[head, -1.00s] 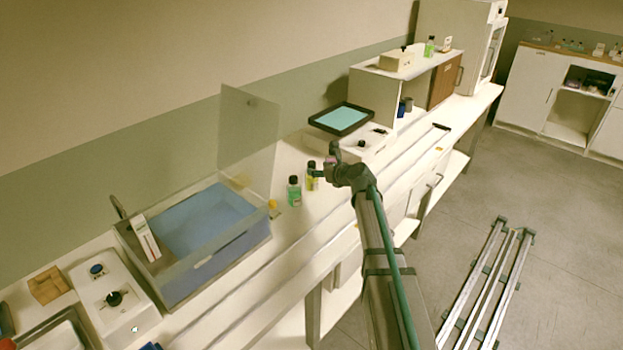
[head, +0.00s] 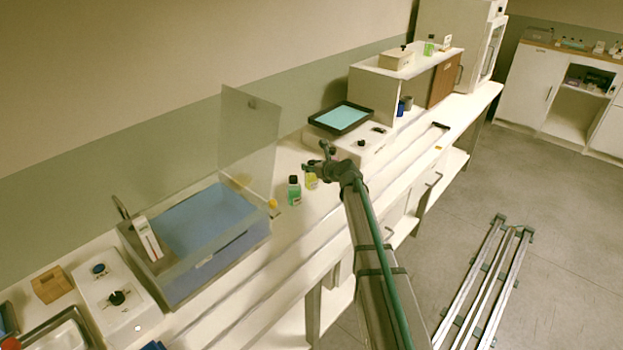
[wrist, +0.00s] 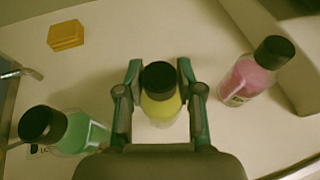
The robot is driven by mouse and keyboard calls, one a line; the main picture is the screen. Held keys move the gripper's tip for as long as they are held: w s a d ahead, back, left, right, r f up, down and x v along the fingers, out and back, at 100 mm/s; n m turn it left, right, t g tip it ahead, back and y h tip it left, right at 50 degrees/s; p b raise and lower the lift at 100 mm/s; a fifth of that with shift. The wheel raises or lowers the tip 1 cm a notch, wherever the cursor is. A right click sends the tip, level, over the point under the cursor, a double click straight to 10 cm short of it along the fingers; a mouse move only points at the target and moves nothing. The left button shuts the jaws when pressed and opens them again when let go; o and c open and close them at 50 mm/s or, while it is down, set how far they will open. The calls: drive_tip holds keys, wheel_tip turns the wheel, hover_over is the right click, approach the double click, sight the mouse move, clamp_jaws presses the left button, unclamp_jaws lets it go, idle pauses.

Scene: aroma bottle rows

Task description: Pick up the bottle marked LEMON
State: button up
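A yellow bottle with a black cap (wrist: 161,105) stands between the two fingers of my gripper (wrist: 158,72) in the wrist view, with a small gap on each side. My gripper is open. The yellow bottle (head: 312,183) also shows in the head view, partly covered by my gripper (head: 316,160). A green bottle (wrist: 78,132) stands to its left in the wrist view; it also shows in the head view (head: 293,192). A pink bottle (wrist: 243,80) stands to the right. No LEMON lettering can be read.
A yellow-orange block (wrist: 66,36) lies at the upper left in the wrist view. A blue basin (head: 205,225) with a clear upright panel (head: 250,130) stands left of the bottles. A white device with a dark-rimmed tray (head: 340,118) stands behind them. The counter front is clear.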

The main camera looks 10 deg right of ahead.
clamp_jaws()
drive_tip(key=shift+r, duration=0.15)
